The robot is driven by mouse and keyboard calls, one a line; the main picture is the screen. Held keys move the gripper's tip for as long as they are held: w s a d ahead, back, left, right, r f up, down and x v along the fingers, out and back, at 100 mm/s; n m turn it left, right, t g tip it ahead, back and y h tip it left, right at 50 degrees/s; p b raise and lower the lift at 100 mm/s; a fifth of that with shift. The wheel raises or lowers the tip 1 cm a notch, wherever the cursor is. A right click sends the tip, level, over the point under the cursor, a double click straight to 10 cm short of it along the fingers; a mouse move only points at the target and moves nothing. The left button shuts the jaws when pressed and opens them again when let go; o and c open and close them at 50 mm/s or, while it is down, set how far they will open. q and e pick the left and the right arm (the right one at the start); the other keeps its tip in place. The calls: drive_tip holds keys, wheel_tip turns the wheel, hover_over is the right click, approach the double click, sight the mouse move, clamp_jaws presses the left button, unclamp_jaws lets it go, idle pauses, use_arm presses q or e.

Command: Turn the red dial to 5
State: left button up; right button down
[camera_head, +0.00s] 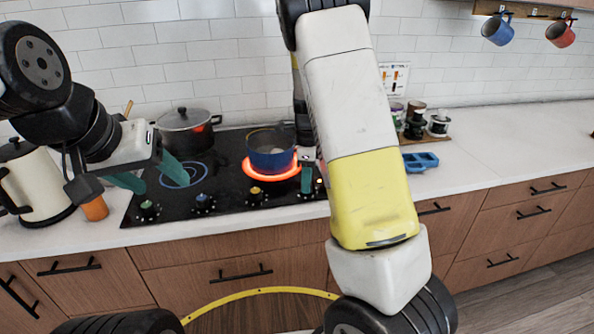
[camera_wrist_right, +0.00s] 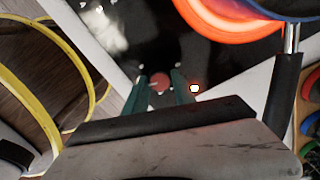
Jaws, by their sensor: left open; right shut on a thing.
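The red dial (camera_wrist_right: 159,83) shows in the right wrist view, between the green fingers of my right gripper (camera_wrist_right: 159,78). This gripper is shut on the dial. In the head view my right gripper (camera_head: 307,178) is at the front right of the black cooktop (camera_head: 222,182), mostly hidden by my right arm, and I cannot make out the dial there. Other knobs, green (camera_head: 149,209) and orange (camera_head: 256,193), stand along the cooktop's front edge. The dial's number is not readable. My left gripper (camera_head: 149,173) is open and empty above the cooktop's left side.
A blue pot (camera_head: 270,156) stands on a glowing red burner (camera_head: 254,174) close to my right gripper. A grey lidded pot (camera_head: 186,137) is at the back left. A white kettle (camera_head: 36,185) and an orange container (camera_head: 95,209) stand left. The right counter (camera_head: 510,145) is mostly clear.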

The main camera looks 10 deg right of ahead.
idle(0.4)
drive_tip(key=c, duration=1)
unclamp_jaws()
drive_tip(key=shift+c, duration=0.2)
drive_tip(key=shift+r, duration=0.1)
wheel_tip(320, 180, up, 7)
drive_tip(key=shift+r, duration=0.3)
